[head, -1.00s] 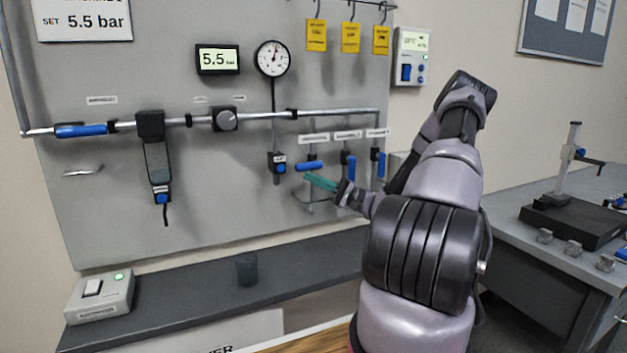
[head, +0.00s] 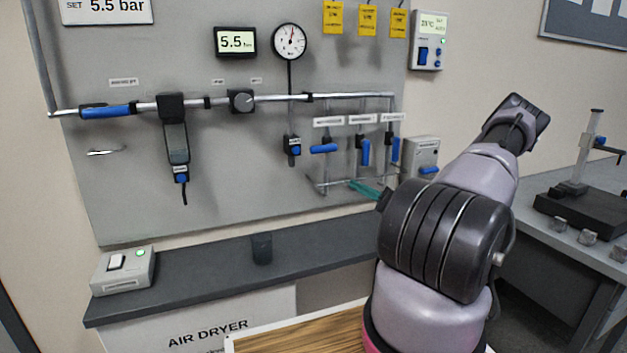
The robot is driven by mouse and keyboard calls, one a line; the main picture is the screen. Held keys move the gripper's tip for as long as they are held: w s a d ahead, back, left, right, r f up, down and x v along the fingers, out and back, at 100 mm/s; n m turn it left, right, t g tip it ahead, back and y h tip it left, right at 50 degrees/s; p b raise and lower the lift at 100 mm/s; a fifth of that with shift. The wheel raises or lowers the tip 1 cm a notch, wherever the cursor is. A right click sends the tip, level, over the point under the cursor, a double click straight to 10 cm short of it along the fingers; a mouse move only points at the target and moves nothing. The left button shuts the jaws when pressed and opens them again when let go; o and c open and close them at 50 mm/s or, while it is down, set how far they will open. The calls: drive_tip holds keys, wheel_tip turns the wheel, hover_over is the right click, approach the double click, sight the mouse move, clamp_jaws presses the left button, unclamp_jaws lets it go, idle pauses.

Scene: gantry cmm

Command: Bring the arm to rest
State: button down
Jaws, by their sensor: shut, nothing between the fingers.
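My gripper (head: 364,189) shows in the head view as teal fingers in front of the lower right of the grey panel. The fingers lie close together, shut with nothing between them. The rest of the gripper and the wrist are hidden behind my own arm. My arm rises at the right of centre, with its elbow bent up and to the right. The fingertips appear just below the blue valve handles (head: 366,152); I cannot tell whether they touch the pipe behind them.
The grey panel (head: 240,190) carries pipes, a pressure gauge (head: 290,42) and a display (head: 235,42) reading 5.5. A dark shelf (head: 200,272) below holds a switch box (head: 123,270) and a dark cup (head: 261,248). A bench with a black-based stand (head: 580,213) is at the right.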

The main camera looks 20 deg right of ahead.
drive_tip(key=s+a+r+n+g+h, duration=0.3)
drive_tip(key=s+a+r+g+h, duration=0.15)
drive_tip(key=a+r+g, duration=0.2)
drive_tip(key=s+a+r+n+g+h, duration=0.2)
drive_tip(key=s+a+r+g+h, duration=0.3)
drive_tip(key=a, duration=0.3)
drive_tip(key=s+a+r+t+h, duration=0.2)
drive_tip(key=s+r+t+h, duration=0.2)
drive_tip(key=s+r, duration=0.3)
drive_tip(key=s+a+r+m+t+h, duration=0.1)
drive_tip(key=s+r+t+h, duration=0.3)
drive_tip(key=s+r, duration=0.3)
wheel_tip(320, 180, up, 3)
drive_tip(key=shift+a+r+h, duration=0.2)
drive_tip(key=shift+a+h, duration=0.15)
drive_tip(key=shift+s, duration=0.1)
